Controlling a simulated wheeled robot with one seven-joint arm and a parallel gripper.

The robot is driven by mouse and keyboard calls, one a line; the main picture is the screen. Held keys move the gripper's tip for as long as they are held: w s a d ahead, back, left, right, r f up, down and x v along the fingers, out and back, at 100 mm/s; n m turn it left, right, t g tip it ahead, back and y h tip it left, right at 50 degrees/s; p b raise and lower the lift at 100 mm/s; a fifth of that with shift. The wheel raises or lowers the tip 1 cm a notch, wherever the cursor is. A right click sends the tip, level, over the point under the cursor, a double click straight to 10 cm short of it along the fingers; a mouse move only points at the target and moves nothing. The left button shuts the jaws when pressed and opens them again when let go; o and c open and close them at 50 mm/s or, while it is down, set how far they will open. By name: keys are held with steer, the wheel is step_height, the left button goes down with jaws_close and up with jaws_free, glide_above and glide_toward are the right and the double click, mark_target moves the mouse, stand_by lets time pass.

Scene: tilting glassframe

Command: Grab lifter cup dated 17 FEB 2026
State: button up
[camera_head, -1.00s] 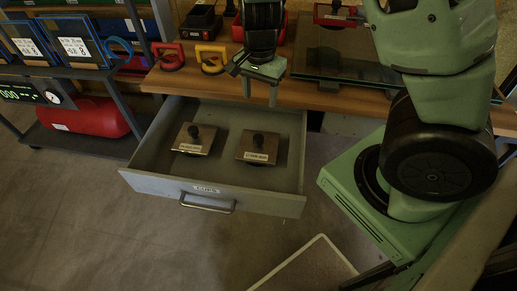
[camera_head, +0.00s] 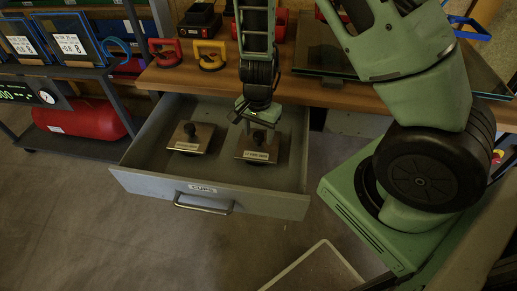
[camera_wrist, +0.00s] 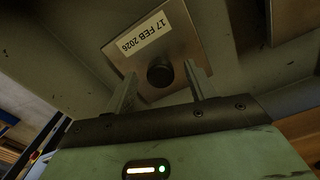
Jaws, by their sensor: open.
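The lifter cup labelled 17 FEB 2026 (camera_wrist: 177,42) is a square metal plate with a dark round knob and a white label. In the head view it is the right-hand cup (camera_head: 250,155) in the open drawer. My gripper (camera_head: 258,122) is just above its knob. In the wrist view my open gripper (camera_wrist: 160,82) has one finger on each side of the knob, with gaps left and right; whether the fingers are down at knob height I cannot tell. A second, similar cup (camera_head: 183,146) lies to the left; its label is too small to read.
The grey drawer (camera_head: 155,184) is pulled out, with walls around both cups and a front handle. The wooden bench (camera_head: 180,80) lies behind it, with red (camera_head: 166,54) and yellow (camera_head: 210,56) handled tools. A shelf rack with a red cylinder (camera_head: 80,118) stands at the left.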

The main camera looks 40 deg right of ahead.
steer(key=shift+f, duration=0.85)
steer(key=shift+c, duration=0.3)
jaws_close()
steer(key=shift+r, duration=0.1)
